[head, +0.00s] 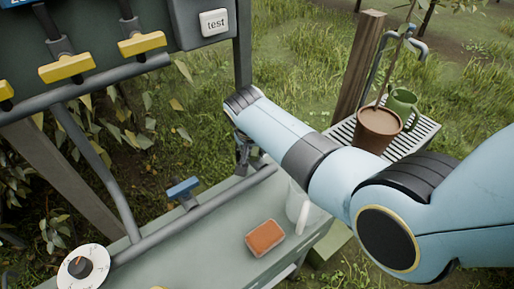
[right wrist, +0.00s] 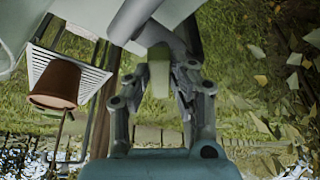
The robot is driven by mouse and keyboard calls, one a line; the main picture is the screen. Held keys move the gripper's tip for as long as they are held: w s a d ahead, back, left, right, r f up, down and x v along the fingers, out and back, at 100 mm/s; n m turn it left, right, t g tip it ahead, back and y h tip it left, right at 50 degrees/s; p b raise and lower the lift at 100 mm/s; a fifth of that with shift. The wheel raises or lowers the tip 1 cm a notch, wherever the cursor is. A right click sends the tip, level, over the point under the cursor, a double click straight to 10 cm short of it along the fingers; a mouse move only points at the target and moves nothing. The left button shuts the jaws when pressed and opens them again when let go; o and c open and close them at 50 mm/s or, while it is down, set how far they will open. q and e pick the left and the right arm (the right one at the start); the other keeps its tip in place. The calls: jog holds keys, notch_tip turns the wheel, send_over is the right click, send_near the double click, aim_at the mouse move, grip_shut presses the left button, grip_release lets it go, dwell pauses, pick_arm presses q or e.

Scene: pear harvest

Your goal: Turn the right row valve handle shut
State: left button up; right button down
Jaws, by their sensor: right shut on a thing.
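My right gripper (head: 243,158) reaches down to the far right end of the grey pipe (head: 215,202) on the bench. In the right wrist view my right gripper (right wrist: 158,80) has its two fingers closed on a pale green piece, the right row valve handle (right wrist: 160,82), next to the pipe (right wrist: 133,18). In the head view my arm and gripper hide this handle, and I cannot tell its angle to the pipe. A blue valve handle (head: 182,187) stands farther left on the same pipe, apart from my gripper. My left gripper is not in view.
An orange-brown block (head: 265,238) and a pale translucent container (head: 297,205) are on the bench. A round dial (head: 82,268) is at lower left. A potted plant (head: 378,128) and green can (head: 403,104) stand on a slatted rack.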

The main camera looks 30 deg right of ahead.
jog(key=m, duration=0.1)
jog(key=m+b, duration=0.1)
jog(key=m+g+h+b, duration=0.1)
jog(key=shift+w+a+f+m, duration=0.15)
jog(key=shift+w+a+m, duration=0.15)
jog(key=shift+m, duration=0.1)
jog(key=m+b, duration=0.1)
jog(key=m+g+b, duration=0.1)
jog(key=m, duration=0.1)
jog(key=m+b, duration=0.1)
jog(key=shift+w+m+g+h, duration=0.3)
jog(key=shift+w+g+h, duration=0.05)
jog(key=shift+g+h, duration=0.05)
jog(key=shift+b, duration=0.3)
jog(key=c, duration=1.2)
grip_release()
jog(key=shift+o, duration=0.2)
